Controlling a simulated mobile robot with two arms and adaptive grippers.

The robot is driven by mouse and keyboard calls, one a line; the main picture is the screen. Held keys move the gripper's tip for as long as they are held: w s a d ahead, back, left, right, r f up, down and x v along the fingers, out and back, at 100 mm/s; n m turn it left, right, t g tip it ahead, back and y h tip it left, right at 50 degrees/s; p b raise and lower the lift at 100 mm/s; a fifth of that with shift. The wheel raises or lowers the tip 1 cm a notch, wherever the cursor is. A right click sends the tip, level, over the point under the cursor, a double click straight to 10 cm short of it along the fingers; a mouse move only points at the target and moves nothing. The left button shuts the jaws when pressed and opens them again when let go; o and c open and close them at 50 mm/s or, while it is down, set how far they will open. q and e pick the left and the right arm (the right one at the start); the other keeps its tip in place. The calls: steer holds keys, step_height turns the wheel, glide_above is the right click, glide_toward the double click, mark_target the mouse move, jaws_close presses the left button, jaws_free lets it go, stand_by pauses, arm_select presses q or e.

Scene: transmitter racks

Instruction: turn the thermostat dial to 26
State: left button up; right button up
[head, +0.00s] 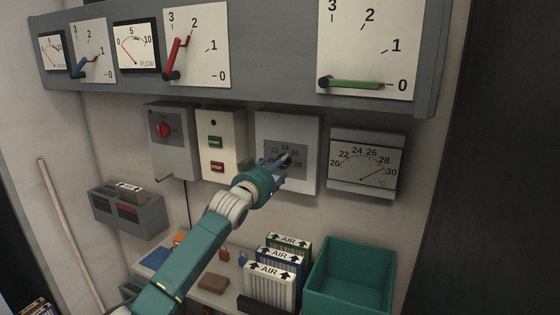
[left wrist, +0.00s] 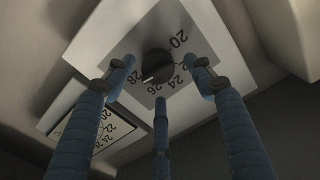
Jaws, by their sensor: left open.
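The thermostat (head: 303,129) is a light grey wall box with a darker scale plate. Its round dark dial (left wrist: 157,66) sits between my fingers in the left wrist view. A pale mark on the dial points to the lower left, toward the 28 side; its exact reading is hard to tell. My left gripper (head: 284,167) is open in front of the dial, its three blue fingers (left wrist: 160,90) spread around it. I cannot tell whether they touch it. In the head view the fingers partly hide the dial and scale. My right gripper is not in view.
A °C gauge (head: 366,165) right of the thermostat has its red needle between 28 and 30. A START/STOP box (head: 220,140) and red-knob box (head: 172,142) are to the left. Levers hang above. AIR filters (head: 270,287) and a teal bin (head: 349,277) are below.

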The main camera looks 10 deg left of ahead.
arm_select(q)
steer(key=shift+w+d, duration=0.2)
steer(key=shift+w, duration=0.7)
steer(key=c, duration=1.1)
steer(key=shift+r, duration=0.1)
